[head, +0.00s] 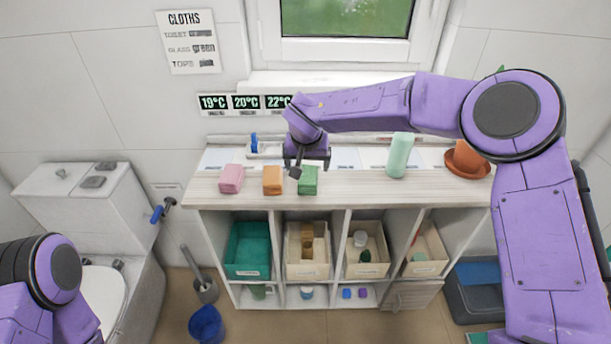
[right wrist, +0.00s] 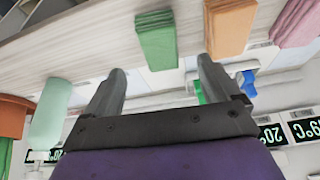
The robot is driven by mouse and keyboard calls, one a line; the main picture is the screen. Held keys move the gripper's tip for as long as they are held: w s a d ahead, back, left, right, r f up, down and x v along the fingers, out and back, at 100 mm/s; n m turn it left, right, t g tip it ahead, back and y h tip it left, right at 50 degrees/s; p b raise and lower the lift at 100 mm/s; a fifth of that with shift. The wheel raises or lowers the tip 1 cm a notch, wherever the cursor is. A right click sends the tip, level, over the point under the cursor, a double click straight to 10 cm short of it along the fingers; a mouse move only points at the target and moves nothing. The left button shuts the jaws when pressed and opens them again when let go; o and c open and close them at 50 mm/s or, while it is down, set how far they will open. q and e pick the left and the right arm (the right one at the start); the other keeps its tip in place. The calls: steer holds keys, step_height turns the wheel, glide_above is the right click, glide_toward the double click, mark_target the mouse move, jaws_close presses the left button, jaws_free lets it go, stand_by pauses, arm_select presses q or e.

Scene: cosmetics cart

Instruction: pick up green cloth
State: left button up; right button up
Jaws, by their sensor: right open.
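The green cloth (head: 308,181) is a small folded block standing on the light wood top of the shelf unit, right of an orange cloth (head: 272,180) and a pink cloth (head: 231,178). In the right wrist view the green cloth (right wrist: 157,38) lies just beyond the fingertips, toward the left finger, with the orange cloth (right wrist: 230,25) to its right. My right gripper (head: 304,170) is open and empty, just above and behind the green cloth; in the right wrist view (right wrist: 163,80) nothing is between its fingers.
A pale green bottle-like object (head: 399,156) and a terracotta pot (head: 467,160) stand farther right on the top. Thermometer displays (head: 246,103) hang on the wall behind. Bins fill the compartments below. The shelf top (head: 350,188) is bare right of the green cloth.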

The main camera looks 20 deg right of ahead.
mark_target(309, 175)
steer(key=x, duration=0.2)
steer(key=shift+w+d+f, duration=0.1)
steer(key=shift+d+f, duration=0.1)
steer(key=shift+f, duration=0.2)
steer(key=shift+d+f+p, duration=0.1)
steer(key=shift+f+p, duration=0.25)
steer(key=x, duration=0.2)
steer(key=p+x, duration=0.1)
steer(key=x, duration=0.1)
steer(key=shift+w, duration=0.3)
steer(key=shift+w+f, duration=0.15)
steer(key=shift+f, duration=0.2)
steer(key=shift+r, duration=0.1)
steer(key=c, duration=1)
steer(key=shift+c, duration=0.2)
